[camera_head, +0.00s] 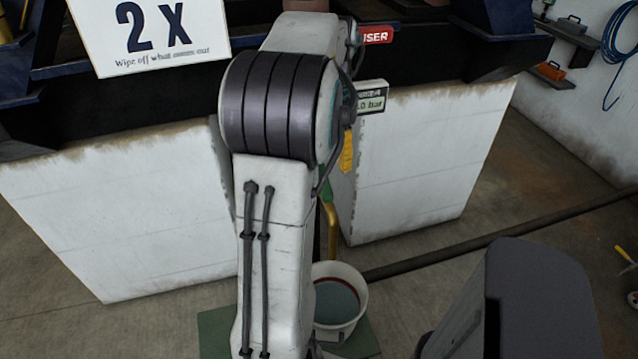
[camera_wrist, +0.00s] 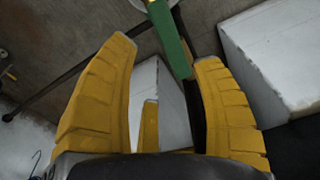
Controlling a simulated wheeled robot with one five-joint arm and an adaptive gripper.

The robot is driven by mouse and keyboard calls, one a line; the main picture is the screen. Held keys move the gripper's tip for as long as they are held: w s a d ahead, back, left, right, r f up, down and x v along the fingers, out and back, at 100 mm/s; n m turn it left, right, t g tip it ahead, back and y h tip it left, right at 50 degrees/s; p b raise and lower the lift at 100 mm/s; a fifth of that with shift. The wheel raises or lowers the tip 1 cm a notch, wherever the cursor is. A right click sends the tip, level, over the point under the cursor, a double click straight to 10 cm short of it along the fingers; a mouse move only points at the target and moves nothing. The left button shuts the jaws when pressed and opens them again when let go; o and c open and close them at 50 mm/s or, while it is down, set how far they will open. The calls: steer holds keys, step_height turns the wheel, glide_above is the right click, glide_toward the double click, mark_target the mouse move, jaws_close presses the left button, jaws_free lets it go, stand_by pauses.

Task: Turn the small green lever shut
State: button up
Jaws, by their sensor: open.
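The small green lever (camera_wrist: 172,42) shows in the wrist view as a long flat bar coming in from the top. Its near end lies between the tips of my gripper (camera_wrist: 165,51), closer to the right fingertip. The yellow fingers are spread apart; whether one touches the lever I cannot tell. In the head view my arm hides most of the gripper, and only a yellow finger (camera_head: 347,152) shows. A bit of green (camera_head: 327,191), probably the lever, shows beside the arm above a brass-coloured pipe (camera_head: 332,232).
A white bucket (camera_head: 359,299) with greenish liquid stands below the pipe on a green mat (camera_head: 214,329). White blocks (camera_head: 430,150) stand either side. A gauge sign (camera_head: 372,97) is close to my arm. A dark pipe (camera_head: 420,262) crosses the floor. Floor at right is mostly clear.

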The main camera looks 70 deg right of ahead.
steer(key=shift+w+a, duration=0.1)
steer(key=shift+a, duration=0.15)
steer(key=shift+a+n+y, duration=0.4)
steer(key=shift+a+n, duration=0.2)
steer(key=shift+a, duration=0.1)
steer(key=shift+f+b, duration=0.45)
steer(key=shift+f, duration=3.2)
jaws_close()
